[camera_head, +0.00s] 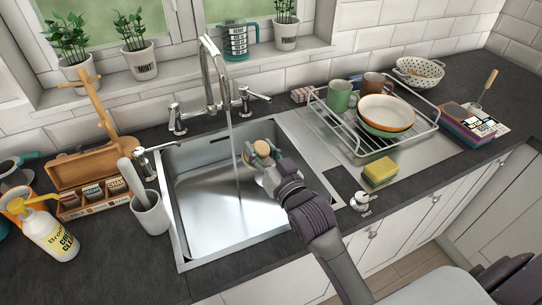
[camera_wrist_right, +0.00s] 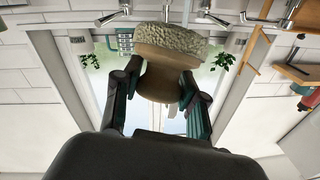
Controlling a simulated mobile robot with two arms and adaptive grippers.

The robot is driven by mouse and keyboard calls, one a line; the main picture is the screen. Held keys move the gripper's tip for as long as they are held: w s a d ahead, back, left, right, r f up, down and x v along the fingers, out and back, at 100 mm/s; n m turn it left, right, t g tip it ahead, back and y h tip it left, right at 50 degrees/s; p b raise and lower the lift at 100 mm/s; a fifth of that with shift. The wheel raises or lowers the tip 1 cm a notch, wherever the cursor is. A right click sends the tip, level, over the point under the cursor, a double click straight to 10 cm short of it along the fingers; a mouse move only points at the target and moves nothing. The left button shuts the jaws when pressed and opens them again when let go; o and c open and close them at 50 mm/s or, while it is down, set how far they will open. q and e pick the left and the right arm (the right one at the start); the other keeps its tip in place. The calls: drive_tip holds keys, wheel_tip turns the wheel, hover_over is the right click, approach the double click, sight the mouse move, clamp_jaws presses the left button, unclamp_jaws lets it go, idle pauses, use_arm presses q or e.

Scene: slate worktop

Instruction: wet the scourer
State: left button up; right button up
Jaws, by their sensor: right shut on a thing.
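My right gripper (camera_head: 262,158) is shut on the scourer, a round tan piece (camera_head: 262,147) over the right part of the steel sink (camera_head: 205,235). In the right wrist view the scourer (camera_wrist_right: 172,42) has a rough, bristly pale face and a smooth brown knob, with the fingers on either side of the knob. Water runs in a thin stream (camera_head: 236,150) from the chrome tap (camera_head: 214,75) into the sink. The scourer is to the right of the stream and looks apart from it. My left gripper is not in view.
A yellow and green sponge (camera_head: 380,173) lies on the drainboard by the sink's right. A wire dish rack (camera_head: 345,138) with mugs and bowls stands behind it.

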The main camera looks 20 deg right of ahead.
drive_tip(key=shift+w+a+f+b, duration=0.2)
drive_tip(key=shift+w+a+b, duration=0.2)
drive_tip(key=shift+w, duration=0.2)
drive_tip(key=shift+w+a+f+b, duration=0.2)
drive_tip(key=shift+w+a+b, duration=0.05)
drive_tip(key=shift+w+a, duration=0.65)
drive_tip(key=shift+w, duration=0.25)
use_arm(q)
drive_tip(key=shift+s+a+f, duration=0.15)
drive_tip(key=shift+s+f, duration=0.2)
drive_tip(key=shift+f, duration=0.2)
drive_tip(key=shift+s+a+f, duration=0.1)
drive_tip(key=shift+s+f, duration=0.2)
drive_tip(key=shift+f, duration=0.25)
use_arm(e)
drive_tip(key=shift+w+a+f, duration=0.25)
drive_tip(key=shift+w+a, duration=0.55)
drive_tip(key=shift+w, duration=0.3)
drive_tip(key=shift+s+d+p, duration=0.55)
drive_tip(key=shift+s+d, duration=0.25)
drive_tip(key=shift+s, duration=0.25)
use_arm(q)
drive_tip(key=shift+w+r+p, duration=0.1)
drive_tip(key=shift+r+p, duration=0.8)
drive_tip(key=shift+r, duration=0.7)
use_arm(e)
drive_tip(key=shift+s+d, duration=0.8)
drive_tip(key=shift+s, duration=0.3)
drive_tip(key=shift+s+d, duration=0.8)
drive_tip(key=shift+s, duration=0.3)
